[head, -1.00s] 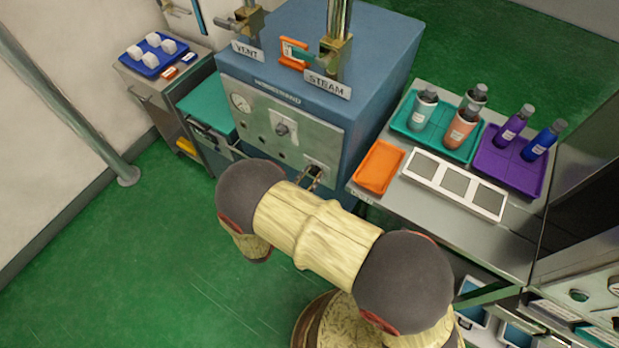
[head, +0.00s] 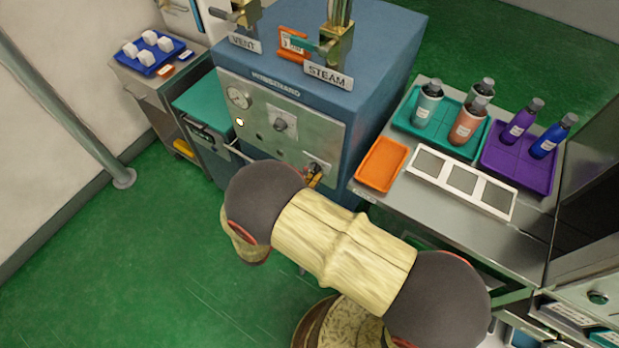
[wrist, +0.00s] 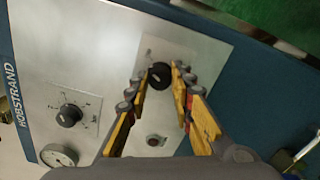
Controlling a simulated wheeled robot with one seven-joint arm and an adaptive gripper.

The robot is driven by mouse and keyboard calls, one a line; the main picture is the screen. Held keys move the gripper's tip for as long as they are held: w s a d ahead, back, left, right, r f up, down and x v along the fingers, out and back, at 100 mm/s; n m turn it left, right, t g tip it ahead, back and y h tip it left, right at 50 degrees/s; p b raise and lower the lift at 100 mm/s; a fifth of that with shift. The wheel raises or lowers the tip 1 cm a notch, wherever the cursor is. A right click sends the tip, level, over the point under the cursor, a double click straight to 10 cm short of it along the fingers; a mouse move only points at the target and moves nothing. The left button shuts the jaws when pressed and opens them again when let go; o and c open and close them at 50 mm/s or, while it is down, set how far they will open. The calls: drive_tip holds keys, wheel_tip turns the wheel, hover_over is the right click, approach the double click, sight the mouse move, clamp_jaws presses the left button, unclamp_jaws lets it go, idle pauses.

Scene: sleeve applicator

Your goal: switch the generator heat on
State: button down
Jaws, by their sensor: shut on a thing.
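The generator is a blue box (head: 375,85) with a metal front panel (head: 300,140). A black rotary knob (wrist: 159,76) sits on a light plate on this panel. In the head view the knob (head: 317,167) shows at the panel's lower right, partly hidden by my fingers. My gripper (wrist: 160,73) is shut on the knob, with a fingertip on each side of it; it also shows in the head view (head: 314,178). A small lamp (head: 240,122) below the gauge glows white. A second dial knob (wrist: 68,115) and a round gauge (wrist: 58,155) are apart from my gripper.
Vent and steam valves (head: 335,45) stand on top of the generator. A steel bench (head: 440,215) to the right holds an orange tray (head: 381,164) and bottles on teal and purple trays. A teal-topped cabinet (head: 204,103) stands left. Green floor at left is clear.

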drive_tip(key=shift+f+m+b, duration=0.1)
drive_tip(key=shift+m+b, duration=0.6)
drive_tip(key=shift+m, duration=0.6)
drive_tip(key=c, duration=1.5)
unclamp_jaws()
drive_tip(key=shift+c, duration=0.2)
drive_tip(key=v, duration=1.2)
